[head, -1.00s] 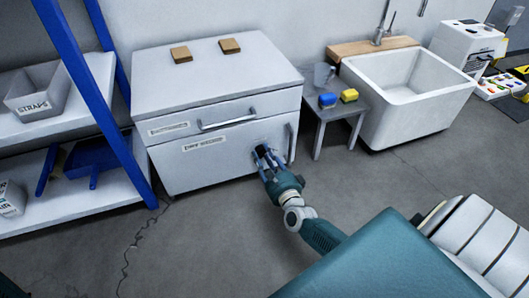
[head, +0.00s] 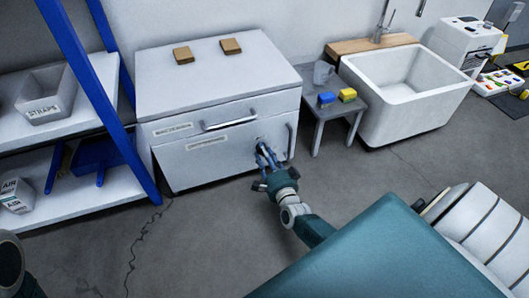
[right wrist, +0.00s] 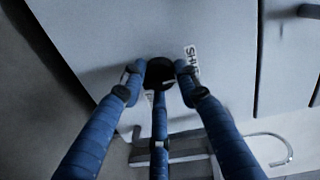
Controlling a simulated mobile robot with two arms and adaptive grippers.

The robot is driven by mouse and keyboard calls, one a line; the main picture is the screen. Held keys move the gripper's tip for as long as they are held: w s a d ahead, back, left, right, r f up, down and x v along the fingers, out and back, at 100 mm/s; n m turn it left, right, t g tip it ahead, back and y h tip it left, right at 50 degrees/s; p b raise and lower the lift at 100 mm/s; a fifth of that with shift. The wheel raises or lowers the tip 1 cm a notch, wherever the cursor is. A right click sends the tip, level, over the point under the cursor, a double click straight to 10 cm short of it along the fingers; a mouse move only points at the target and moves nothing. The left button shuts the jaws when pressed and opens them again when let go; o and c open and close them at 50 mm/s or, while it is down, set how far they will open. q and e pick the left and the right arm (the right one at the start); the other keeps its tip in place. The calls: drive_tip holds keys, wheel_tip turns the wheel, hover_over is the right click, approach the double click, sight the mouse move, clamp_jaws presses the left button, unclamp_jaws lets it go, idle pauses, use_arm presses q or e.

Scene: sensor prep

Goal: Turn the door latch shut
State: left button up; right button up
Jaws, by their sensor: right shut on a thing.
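The door latch is a black round knob (right wrist: 160,70) on the grey cabinet door (head: 205,163). A small white label (right wrist: 191,60) with partly readable lettering, perhaps "SHUT", sits beside the knob. My right gripper (head: 263,149) is at the right part of the door, below the drawer. In the right wrist view its blue fingers (right wrist: 158,84) are shut around the knob, with fingertips on either side. The fingers cover part of the knob and another label, so I cannot tell which way the latch points. My left gripper is not in view.
A vertical door handle (head: 290,140) is close right of my gripper. The drawer handle (head: 229,123) is above. A small table (head: 337,110) holds blue and yellow objects. A blue-framed shelf (head: 62,212) stands left. The floor before the cabinet is clear.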

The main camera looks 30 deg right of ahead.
drive_tip(key=shift+a+n, duration=0.3)
drive_tip(key=o, duration=1.2)
drive_tip(key=shift+w, duration=0.1)
drive_tip(key=shift+c, duration=0.2)
drive_tip(key=v, duration=1.2)
drive_tip(key=shift+d, duration=0.1)
